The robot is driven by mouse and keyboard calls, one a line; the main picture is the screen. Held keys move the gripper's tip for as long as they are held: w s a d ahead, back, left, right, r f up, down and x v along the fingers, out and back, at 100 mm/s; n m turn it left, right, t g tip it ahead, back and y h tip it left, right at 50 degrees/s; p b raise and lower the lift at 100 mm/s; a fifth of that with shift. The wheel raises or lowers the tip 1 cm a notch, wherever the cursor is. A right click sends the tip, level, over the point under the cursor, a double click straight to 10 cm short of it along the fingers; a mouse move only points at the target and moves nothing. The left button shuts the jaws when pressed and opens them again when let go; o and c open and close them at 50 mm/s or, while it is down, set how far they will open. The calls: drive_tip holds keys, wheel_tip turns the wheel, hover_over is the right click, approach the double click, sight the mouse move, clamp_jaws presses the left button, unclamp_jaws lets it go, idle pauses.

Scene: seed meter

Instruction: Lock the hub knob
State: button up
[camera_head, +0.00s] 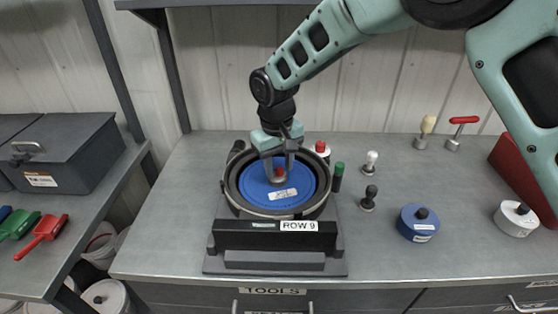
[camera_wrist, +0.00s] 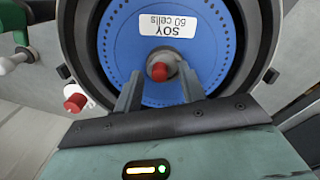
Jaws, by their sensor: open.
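The seed meter (camera_head: 275,240) stands on the grey bench with a "ROW 9" label on its front.
A green-topped part (camera_head: 338,172) and a red-topped white part (camera_head: 321,148) stand close to the housing. Small knobbed tools (camera_head: 368,198), a blue disc (camera_head: 418,222) and a white disc (camera_head: 515,218) are to the right.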

sight(276, 176)
wheel_tip(276, 176, up, 17)
drive_tip(key=b, duration=0.2)
drive_tip(key=shift+s+a+r, duration=0.2)
drive_tip(key=shift+s+a, duration=0.05)
drive_tip(key=shift+a, duration=0.15)
